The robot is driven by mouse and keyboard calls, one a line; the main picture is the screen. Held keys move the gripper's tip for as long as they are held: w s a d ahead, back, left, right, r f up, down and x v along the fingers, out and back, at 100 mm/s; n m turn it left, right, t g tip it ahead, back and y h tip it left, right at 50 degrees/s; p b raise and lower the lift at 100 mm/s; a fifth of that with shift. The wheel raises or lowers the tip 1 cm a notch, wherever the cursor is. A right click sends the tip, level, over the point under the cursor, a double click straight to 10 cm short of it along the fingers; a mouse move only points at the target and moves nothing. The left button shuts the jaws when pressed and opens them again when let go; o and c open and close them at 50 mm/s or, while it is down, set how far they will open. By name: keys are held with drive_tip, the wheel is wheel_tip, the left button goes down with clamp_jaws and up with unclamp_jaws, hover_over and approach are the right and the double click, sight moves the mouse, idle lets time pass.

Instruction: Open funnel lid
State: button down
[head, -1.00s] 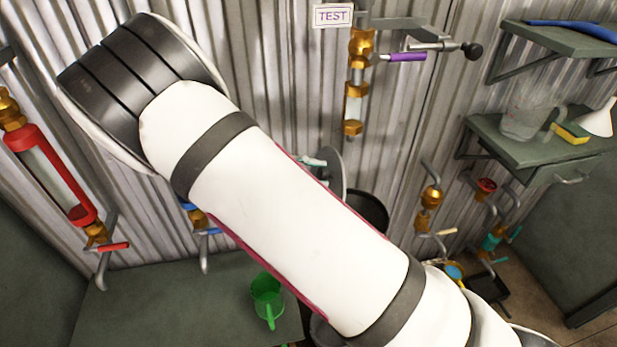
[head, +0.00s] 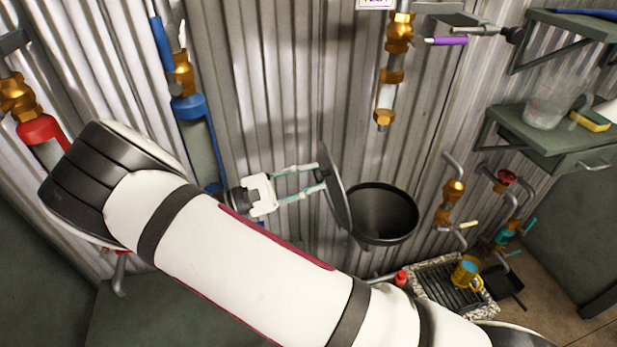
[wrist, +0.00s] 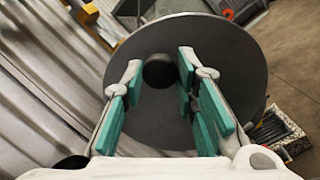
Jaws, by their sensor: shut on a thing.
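The funnel (head: 388,222) is a wide black bowl by the corrugated wall, its mouth uncovered. Its round grey lid (head: 336,190) stands nearly upright at the funnel's left rim. My gripper (head: 318,180), with teal-padded fingers, reaches the lid from the left and is shut on its knob, which is mostly hidden in the head view. In the wrist view the lid (wrist: 235,70) fills the middle, with the dark round knob (wrist: 160,70) between the fingers (wrist: 160,82).
A blue-capped tube (head: 188,108) and a red one (head: 40,130) hang at left. A brass pipe with a purple-handled valve (head: 447,41) is above the funnel. A shelf (head: 540,140) holds a clear jug (head: 548,105). A yellow mug (head: 466,272) stands on a drain grate (head: 430,285).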

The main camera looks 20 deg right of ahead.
drive_tip(key=c, duration=1.3)
unclamp_jaws()
drive_tip(key=a, duration=0.4)
drive_tip(key=a+f, duration=0.1)
drive_tip(key=a, duration=0.3)
drive_tip(key=a+f, duration=0.1)
drive_tip(key=a, duration=0.2)
drive_tip(key=shift+a+f, duration=0.2)
drive_tip(key=shift+a, duration=0.2)
drive_tip(key=shift+s, duration=0.1)
